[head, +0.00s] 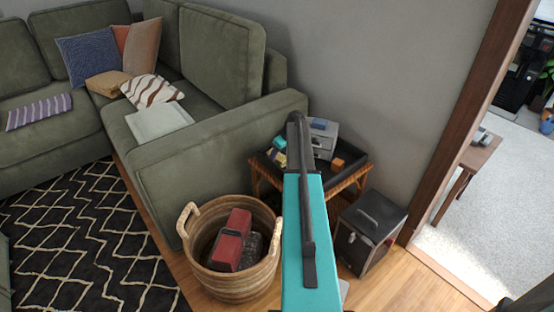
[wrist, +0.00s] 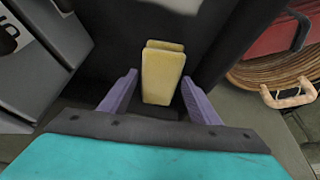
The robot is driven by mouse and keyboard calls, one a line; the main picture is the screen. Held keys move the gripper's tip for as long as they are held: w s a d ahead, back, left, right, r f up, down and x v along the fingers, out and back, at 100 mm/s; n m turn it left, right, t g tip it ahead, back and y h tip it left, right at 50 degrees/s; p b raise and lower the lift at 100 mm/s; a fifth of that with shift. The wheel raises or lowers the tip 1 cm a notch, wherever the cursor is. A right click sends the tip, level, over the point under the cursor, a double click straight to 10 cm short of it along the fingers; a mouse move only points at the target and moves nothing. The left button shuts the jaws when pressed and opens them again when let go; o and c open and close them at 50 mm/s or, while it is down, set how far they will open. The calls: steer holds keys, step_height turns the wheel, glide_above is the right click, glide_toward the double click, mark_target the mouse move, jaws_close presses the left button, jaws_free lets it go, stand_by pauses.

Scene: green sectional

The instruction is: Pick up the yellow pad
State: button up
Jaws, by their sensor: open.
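The yellow pad (wrist: 162,78) is a pale yellow block in the dark tray (wrist: 110,65), seen in the wrist view. My gripper (wrist: 159,80) is open, with one purple finger on each side of the pad and a visible gap on both sides. I cannot tell how far the fingertips are above or beside it in depth. In the head view a small yellow item (head: 276,156) shows in the tray (head: 352,176) on the side table, partly behind my arm. My gripper is hidden there by my teal arm.
In the tray are a grey box (head: 323,138), an orange block (head: 338,163) and a teal item (head: 280,142). A wicker basket (head: 215,278) with red items stands in front. A black box (head: 370,228) stands at right. The green sofa (head: 200,150) is at left.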

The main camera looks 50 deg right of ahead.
mark_target(280, 157)
steer(key=shift+c, duration=0.4)
steer(key=c, duration=0.7)
steer(key=shift+v, duration=0.9)
step_height(280, 157, up, 6)
steer(key=shift+s+a+f+p, duration=0.1)
steer(key=shift+s+p, duration=0.1)
steer(key=shift+p, duration=0.25)
steer(key=s, duration=0.6)
steer(key=s+a, duration=0.1)
steer(key=s, duration=0.5)
steer(key=s+a, duration=0.1)
steer(key=s, duration=0.5)
steer(key=shift+s, duration=0.4)
